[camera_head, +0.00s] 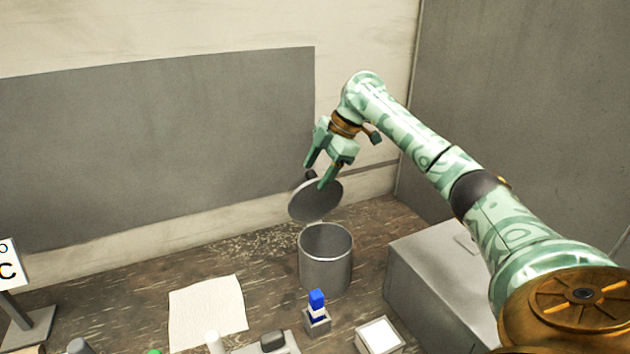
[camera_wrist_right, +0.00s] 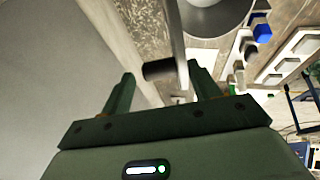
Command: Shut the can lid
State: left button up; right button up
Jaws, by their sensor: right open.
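A grey cylindrical can (camera_head: 326,262) stands on the wooden table with its mouth uncovered. Its round grey lid (camera_head: 316,202) is tilted up at the can's back edge. A dark knob (camera_head: 310,174) sits on the lid's far side. My right gripper (camera_head: 314,176) is open, with its fingers pointing down at the lid's upper edge. In the right wrist view, the dark knob (camera_wrist_right: 158,70) lies between the open fingertips, and the lid (camera_wrist_right: 177,50) shows edge-on. Whether a finger touches the knob or lid I cannot tell. My left gripper is not in view.
A grey box (camera_head: 435,285) stands right of the can under my right arm. In front are a blue-capped item (camera_head: 317,300) in a small holder, a white-topped block (camera_head: 380,336) and a paper sheet (camera_head: 207,312). The wall is close behind the lid.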

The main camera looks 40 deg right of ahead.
jog(key=shift+x, duration=0.75)
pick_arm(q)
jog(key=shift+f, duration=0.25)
pick_arm(e)
jog(key=c, duration=1.2)
jog(key=shift+o, duration=0.2)
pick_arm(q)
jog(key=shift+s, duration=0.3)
pick_arm(e)
jog(key=shift+r, duration=0.1)
